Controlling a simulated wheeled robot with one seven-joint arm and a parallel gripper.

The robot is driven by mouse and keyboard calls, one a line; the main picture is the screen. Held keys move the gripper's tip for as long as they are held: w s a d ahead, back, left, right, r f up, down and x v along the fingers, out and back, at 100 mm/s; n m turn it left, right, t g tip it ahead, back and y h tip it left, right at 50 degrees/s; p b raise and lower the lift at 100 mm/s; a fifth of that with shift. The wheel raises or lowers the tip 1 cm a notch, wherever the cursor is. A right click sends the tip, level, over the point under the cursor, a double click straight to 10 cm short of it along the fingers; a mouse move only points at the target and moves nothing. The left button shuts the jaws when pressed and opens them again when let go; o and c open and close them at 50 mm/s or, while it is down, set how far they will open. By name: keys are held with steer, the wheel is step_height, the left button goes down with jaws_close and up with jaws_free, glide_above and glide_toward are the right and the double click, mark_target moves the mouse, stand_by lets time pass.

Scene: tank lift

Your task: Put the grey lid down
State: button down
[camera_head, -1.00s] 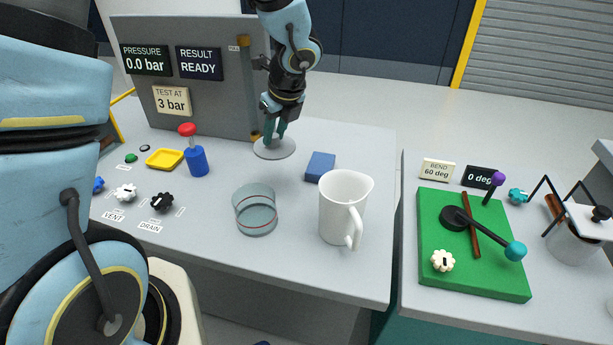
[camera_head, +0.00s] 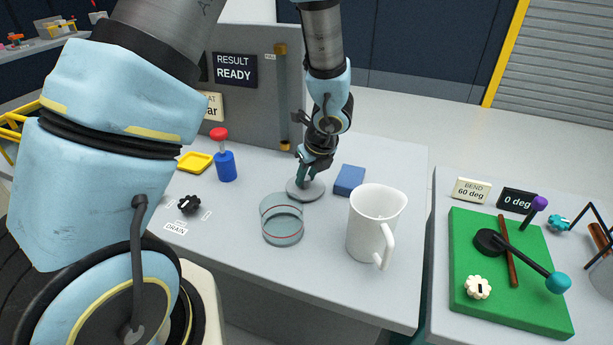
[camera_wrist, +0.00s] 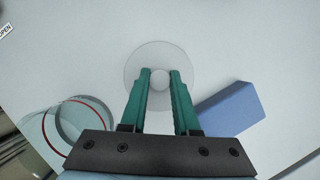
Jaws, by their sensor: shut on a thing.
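The grey lid (camera_head: 306,191) is a thin round disc with a small knob. In the head view it is behind the clear glass cylinder (camera_head: 282,226) and left of the blue block (camera_head: 349,180). My gripper (camera_head: 304,174) points down over the lid's middle. In the wrist view my gripper's green fingers (camera_wrist: 160,78) are shut on the pale knob, with the lid's disc (camera_wrist: 160,50) around and beyond them. The lid is level and at or very near the tabletop; I cannot tell whether it touches. The cylinder stands open-topped, apart from the lid.
A white jug (camera_head: 373,225) stands right of the cylinder. A blue pump with a red knob (camera_head: 224,157) and a yellow tray (camera_head: 195,162) are at left. A grey panel (camera_head: 262,105) stands behind. A green bending board (camera_head: 500,290) is on the right-hand table.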

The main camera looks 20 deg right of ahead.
steer(key=shift+f, duration=0.1)
steer(key=c, duration=0.6)
jaws_free()
steer(key=shift+c, duration=0.2)
